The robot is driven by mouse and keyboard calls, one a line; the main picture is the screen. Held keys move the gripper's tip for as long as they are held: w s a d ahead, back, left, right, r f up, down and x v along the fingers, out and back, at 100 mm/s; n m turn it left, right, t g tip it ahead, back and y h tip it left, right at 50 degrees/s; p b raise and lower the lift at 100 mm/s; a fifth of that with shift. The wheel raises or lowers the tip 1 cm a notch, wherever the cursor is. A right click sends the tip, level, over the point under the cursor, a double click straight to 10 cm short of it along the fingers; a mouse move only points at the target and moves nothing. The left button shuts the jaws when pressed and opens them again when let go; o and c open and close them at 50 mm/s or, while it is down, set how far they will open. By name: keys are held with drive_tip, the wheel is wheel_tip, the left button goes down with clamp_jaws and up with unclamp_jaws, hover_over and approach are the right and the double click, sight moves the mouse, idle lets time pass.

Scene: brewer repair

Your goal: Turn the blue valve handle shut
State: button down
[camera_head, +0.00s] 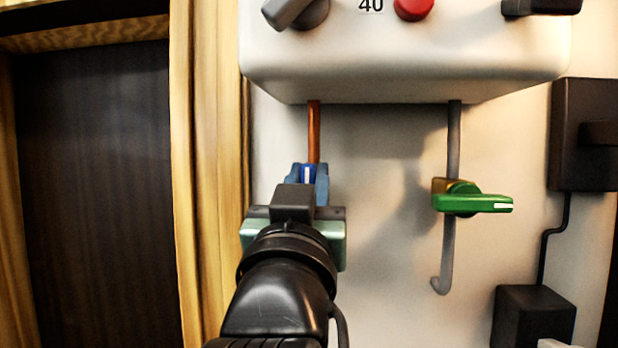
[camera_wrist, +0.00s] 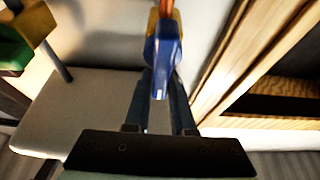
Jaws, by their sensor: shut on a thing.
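The blue valve handle (camera_head: 308,173) sits on a vertical copper pipe (camera_head: 314,130) under the white boiler box, with a white mark showing on it. My gripper (camera_head: 307,186) reaches it from below and in front, and hides the handle's lower part and the pipe below. In the wrist view the blue handle (camera_wrist: 162,58) points toward the camera, with a brass valve body partly visible behind it. The two fingers of my gripper (camera_wrist: 160,88) lie on either side of the handle's end, shut on it. The handle's exact turn angle is hard to tell.
A green valve handle (camera_head: 478,203) points right on a grey pipe (camera_head: 454,140) to the right. The white box (camera_head: 400,60) hangs above, with a red button (camera_head: 414,8). A wooden frame (camera_head: 207,180) stands close on the left. Black boxes (camera_head: 585,160) are at the right.

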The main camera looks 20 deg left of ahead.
drive_tip(key=shift+m, duration=0.5)
drive_tip(key=m+h+b, duration=0.1)
drive_tip(key=m, duration=0.1)
drive_tip(key=m+h+b, duration=0.1)
drive_tip(key=m, duration=0.1)
drive_tip(key=m+h+b, duration=0.1)
drive_tip(key=m+h, duration=0.1)
drive_tip(key=shift+w+d+f+m, duration=0.1)
drive_tip(key=shift+d+f+m, duration=0.1)
drive_tip(key=shift+d+m, duration=0.2)
drive_tip(key=shift+w+d+f+m+g+h+b, duration=0.1)
drive_tip(key=shift+d+f+m+g+h+b, duration=0.4)
drive_tip(key=shift+m, duration=1.95)
drive_tip(key=shift+w+d+f+m+g+h+b, duration=0.15)
drive_tip(key=shift+m+g+h+b, duration=0.65)
drive_tip(key=shift+m, duration=1.6)
drive_tip(key=shift+s+d+f+m+g+h+b, duration=0.15)
drive_tip(key=shift+f+m+g+h+b, duration=0.45)
drive_tip(key=shift+m, duration=1.85)
drive_tip(key=shift+w+r, duration=0.15)
drive_tip(key=c, duration=0.8)
unclamp_jaws()
drive_tip(key=shift+o, duration=0.2)
